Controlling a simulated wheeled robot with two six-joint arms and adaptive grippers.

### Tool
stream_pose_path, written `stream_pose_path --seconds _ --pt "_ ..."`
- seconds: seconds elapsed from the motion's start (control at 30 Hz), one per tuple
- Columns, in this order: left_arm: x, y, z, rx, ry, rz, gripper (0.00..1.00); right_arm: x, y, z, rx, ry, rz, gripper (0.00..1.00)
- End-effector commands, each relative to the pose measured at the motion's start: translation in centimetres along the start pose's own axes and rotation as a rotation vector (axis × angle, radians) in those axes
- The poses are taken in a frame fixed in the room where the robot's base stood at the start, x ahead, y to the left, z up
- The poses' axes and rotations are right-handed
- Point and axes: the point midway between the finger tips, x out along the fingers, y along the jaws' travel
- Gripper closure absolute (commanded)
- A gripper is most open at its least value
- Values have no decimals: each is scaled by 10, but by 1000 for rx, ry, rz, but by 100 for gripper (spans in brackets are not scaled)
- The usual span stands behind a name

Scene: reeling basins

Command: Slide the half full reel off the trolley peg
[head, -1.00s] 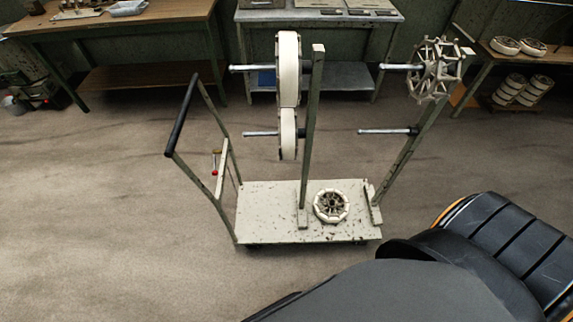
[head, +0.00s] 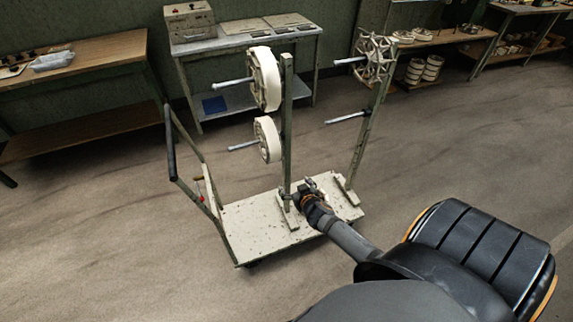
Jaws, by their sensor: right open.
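The trolley (head: 270,235) stands on the floor with pegs on two uprights. A large white reel (head: 264,79) sits on the upper peg of the left upright. A smaller white reel (head: 268,139), which looks part full, sits on the lower peg (head: 243,146) below it. The right upright's upper peg carries a bare spoked reel (head: 374,58); its lower peg (head: 346,117) is empty. My right gripper (head: 303,191) is open and empty, in front of the trolley deck beside the left upright, below the smaller reel. My left gripper is out of view.
The trolley handle (head: 171,150) rises at the left. A grey metal table (head: 240,41) with boxes stands behind, a wooden bench (head: 75,78) at the back left, shelves with reels (head: 424,70) at the back right. Floor around the trolley is clear.

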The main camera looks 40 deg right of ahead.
Motion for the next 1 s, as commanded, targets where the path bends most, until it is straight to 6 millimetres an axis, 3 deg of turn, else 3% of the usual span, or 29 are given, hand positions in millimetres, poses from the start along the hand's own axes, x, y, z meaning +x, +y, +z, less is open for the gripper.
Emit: stream_pose_path --seconds 0.03,0.1,0.23,0.57,1.0 --pt "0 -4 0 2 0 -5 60 -5 -3 -30 14 55 -6 13" --pt "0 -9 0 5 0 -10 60 -12 -7 -63 35 116 -15 13" --pt "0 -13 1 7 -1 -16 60 -21 -12 -95 59 178 -25 13" --pt "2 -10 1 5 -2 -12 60 -12 -13 -102 65 189 -27 13" --pt "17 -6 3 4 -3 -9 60 48 -15 -111 66 188 -28 13"
